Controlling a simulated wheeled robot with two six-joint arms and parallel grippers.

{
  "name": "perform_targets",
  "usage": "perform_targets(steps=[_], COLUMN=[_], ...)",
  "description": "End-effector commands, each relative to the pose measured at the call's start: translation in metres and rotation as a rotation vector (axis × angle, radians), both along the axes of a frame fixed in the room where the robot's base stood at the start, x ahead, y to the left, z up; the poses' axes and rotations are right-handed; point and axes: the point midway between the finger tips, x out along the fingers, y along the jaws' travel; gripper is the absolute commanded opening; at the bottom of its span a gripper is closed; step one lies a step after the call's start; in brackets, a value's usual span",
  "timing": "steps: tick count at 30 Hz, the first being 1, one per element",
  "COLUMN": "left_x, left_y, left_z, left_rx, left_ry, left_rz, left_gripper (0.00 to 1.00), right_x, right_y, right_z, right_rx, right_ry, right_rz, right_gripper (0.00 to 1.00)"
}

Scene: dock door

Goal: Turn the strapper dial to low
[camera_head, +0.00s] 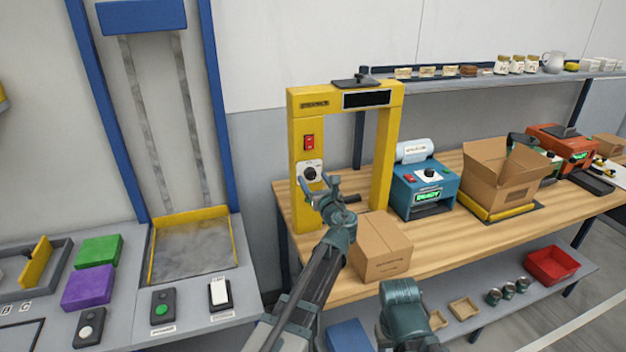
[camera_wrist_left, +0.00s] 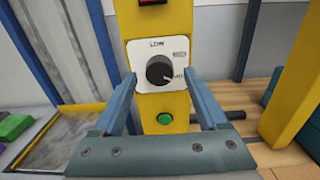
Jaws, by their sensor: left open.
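The yellow strapper frame (camera_head: 299,203) stands on the wooden bench, with the dial (camera_head: 309,173) on a white plate on its left post. In the left wrist view the black dial knob (camera_wrist_left: 159,70) is centred, with "LOW" printed above it. Its pale pointer mark points right and slightly down, not up at that word. My left gripper (camera_head: 325,190) is open in front of the post. In the wrist view its two fingers (camera_wrist_left: 159,78) lie left and right below the knob, with nothing between them.
A red switch (camera_head: 309,142) is above the dial and a green button (camera_wrist_left: 165,119) below it. A closed carton (camera_head: 381,250) stands right of my left forearm. A blue machine (camera_head: 425,188) and an open carton (camera_head: 497,180) stand farther right.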

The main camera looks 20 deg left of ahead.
Motion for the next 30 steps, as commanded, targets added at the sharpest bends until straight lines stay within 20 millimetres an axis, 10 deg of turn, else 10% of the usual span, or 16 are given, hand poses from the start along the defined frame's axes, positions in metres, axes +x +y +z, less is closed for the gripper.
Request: perform_targets(steps=[13,25,30], left_x=[0.0068,0.0067,0.0067], left_y=[0.0052,0.005,0.005], left_z=[0.0,0.0,-0.0001], left_rx=[0.0,0.0,-0.002], left_ry=[0.0,0.0,-0.001], left_rz=[0.0,0.0,0.0], left_gripper=[0.76,0.04,0.0], right_x=[0.0,0.0,0.0], right_y=[0.0,0.0,0.0], right_z=[0.0,0.0,0.0], right_rx=[0.0,0.0,0.0], right_ry=[0.0,0.0,0.0], right_rz=[0.0,0.0,0.0], right_gripper=[0.5,0.5,0.5])
